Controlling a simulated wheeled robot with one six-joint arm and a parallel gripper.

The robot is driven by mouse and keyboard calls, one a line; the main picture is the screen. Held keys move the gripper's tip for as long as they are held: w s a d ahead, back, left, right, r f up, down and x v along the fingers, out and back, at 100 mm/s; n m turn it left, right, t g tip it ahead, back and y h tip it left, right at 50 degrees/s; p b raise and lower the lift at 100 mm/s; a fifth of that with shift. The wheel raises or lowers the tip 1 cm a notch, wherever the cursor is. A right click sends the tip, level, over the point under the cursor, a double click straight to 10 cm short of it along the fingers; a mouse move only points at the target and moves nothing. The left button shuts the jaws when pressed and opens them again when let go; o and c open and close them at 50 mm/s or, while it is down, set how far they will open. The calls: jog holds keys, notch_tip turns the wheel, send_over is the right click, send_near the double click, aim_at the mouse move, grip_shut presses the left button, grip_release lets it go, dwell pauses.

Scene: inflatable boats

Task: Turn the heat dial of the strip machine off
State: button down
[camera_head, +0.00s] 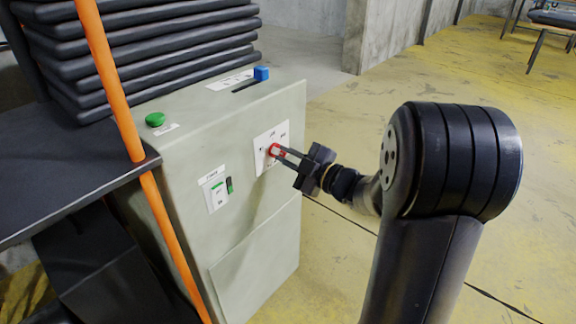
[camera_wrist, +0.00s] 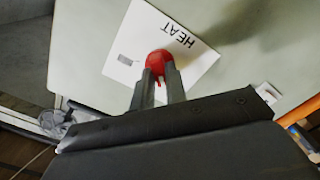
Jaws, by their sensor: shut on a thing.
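The strip machine (camera_head: 240,215) is a pale grey-green cabinet left of my arm. Its red heat dial (camera_head: 274,150) sits on a white label plate (camera_head: 265,138) on the front face. In the wrist view the red dial (camera_wrist: 159,62) lies between my fingertips, and the plate (camera_wrist: 190,35) reads HEAT, upside down. My gripper (camera_head: 281,153) reaches the dial from the right and is shut on it. The wrist view also shows my gripper (camera_wrist: 158,78) with a finger on each side of the dial. The fingers hide part of the dial, and I cannot read its setting.
A power switch (camera_head: 229,185) is lower left of the dial. A green button (camera_head: 155,119) and a blue slider knob (camera_head: 261,73) are on the machine's top. An orange pole (camera_head: 110,80) and a dark table (camera_head: 60,150) stand left. The yellow floor (camera_head: 460,75) at right is mostly clear.

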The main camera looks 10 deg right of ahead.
jog(key=shift+f+n+b, duration=0.1)
jog(key=shift+n+b, duration=0.75)
jog(key=shift+n, duration=0.25)
jog(key=c, duration=1.4)
grip_release()
jog(key=shift+c, duration=0.2)
jog(key=shift+s, duration=0.1)
jog(key=p+v, duration=0.2)
jog(key=v, duration=0.8)
jog(key=shift+s+d+p, duration=0.2)
jog(key=shift+s+p, duration=0.05)
jog(key=shift+p, duration=0.15)
